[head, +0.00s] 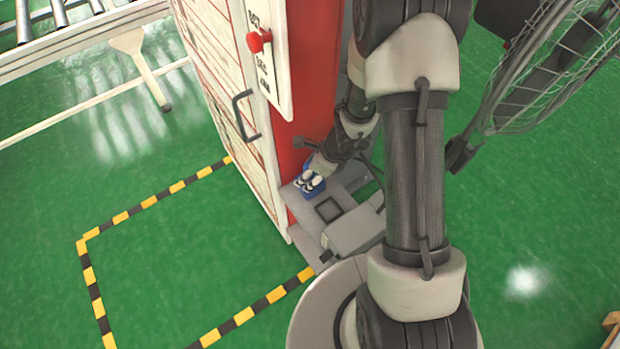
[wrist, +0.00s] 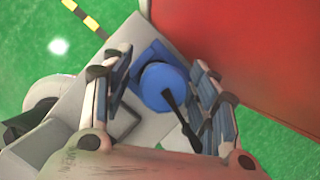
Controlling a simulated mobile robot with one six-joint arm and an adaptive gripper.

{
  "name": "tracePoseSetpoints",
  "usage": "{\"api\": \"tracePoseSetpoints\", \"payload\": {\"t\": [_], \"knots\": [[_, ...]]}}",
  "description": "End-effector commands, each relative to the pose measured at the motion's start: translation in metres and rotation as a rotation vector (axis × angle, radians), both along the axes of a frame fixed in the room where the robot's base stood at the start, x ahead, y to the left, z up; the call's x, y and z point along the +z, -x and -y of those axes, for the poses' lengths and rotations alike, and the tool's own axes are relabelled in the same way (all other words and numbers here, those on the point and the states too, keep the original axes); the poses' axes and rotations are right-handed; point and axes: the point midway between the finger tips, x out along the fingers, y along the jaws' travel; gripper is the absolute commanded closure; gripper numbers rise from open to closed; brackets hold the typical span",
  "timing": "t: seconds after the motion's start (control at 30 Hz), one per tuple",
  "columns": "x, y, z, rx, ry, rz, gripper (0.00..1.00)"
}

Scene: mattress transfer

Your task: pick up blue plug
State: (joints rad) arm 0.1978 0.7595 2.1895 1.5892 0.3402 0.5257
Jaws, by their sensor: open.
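The blue plug (wrist: 165,82) shows in the wrist view as a round blue body on a squarish blue base, with a black stem or cable at its lower right. It sits on a grey surface beside the red panel. My gripper (wrist: 162,60) is open, with one finger on each side of the plug and gaps visible between. In the head view my gripper (head: 313,179) is small and low by the red panel. A bit of blue shows there, mostly hidden by the fingers.
A red and white cabinet (head: 235,90) with a dark handle and a red knob stands close beside my gripper. A caged fan (head: 550,70) is at upper right. A roller conveyor (head: 60,25) is at upper left. Green floor inside yellow-black tape is clear.

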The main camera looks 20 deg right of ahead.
Motion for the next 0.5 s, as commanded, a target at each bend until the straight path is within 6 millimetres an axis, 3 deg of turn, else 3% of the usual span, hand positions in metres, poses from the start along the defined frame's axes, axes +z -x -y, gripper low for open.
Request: {"api": "tracePoseSetpoints", "payload": {"t": [0.2,0.5], "knots": [[0.0009,-0.0005,0.0000,0.000,0.001,0.001,0.47],[0.0009,-0.0005,0.0000,0.000,0.000,0.001,0.67]]}}
